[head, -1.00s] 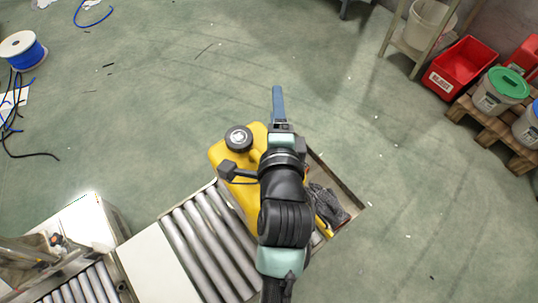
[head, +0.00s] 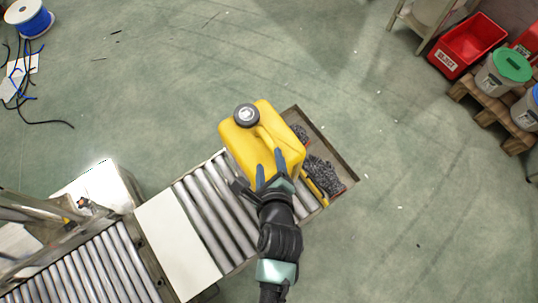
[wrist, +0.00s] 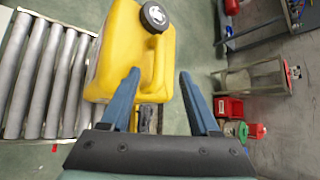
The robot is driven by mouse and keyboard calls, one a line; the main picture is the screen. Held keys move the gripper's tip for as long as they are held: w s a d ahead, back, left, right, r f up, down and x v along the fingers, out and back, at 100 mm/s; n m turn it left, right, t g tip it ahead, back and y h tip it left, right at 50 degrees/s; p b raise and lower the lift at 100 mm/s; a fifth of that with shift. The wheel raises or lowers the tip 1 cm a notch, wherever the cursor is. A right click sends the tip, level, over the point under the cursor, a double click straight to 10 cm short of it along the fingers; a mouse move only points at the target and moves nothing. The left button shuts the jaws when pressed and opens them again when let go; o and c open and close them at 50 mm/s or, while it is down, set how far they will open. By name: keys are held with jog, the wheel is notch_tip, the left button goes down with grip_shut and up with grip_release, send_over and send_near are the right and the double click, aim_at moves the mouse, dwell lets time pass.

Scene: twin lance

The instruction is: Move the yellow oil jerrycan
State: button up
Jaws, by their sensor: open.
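The yellow oil jerrycan (head: 252,143) stands at the far end of the roller conveyor in the head view, with its black cap (head: 246,116) and moulded handle on top. My gripper (head: 270,169) is open, its two blue fingers at the jerrycan's near side. In the wrist view the jerrycan (wrist: 118,62) lies ahead and to the left, its handle (wrist: 157,66) just beyond the gap between my fingers (wrist: 158,78). The left finger overlaps the can's lower part in the picture; I cannot tell whether it touches. Nothing is held.
A tray (head: 347,168) with dark gloves (head: 323,174) sits right of the jerrycan. The roller conveyor (head: 213,203) with a white plate (head: 177,247) runs down-left. A red bin (head: 468,44) and tubs on a pallet stand far right. The floor beyond is open.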

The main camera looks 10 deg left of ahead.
aim_at(265, 138)
jog(key=b+x, duration=0.2)
jog(key=x, duration=1.1)
jog(key=shift+r+b, duration=0.1)
jog(key=shift+b, duration=0.3)
jog(key=shift+c, duration=0.2)
jog(key=c, duration=0.9)
grip_shut()
jog(key=shift+a+r, duration=0.15)
jog(key=shift+r, duration=0.05)
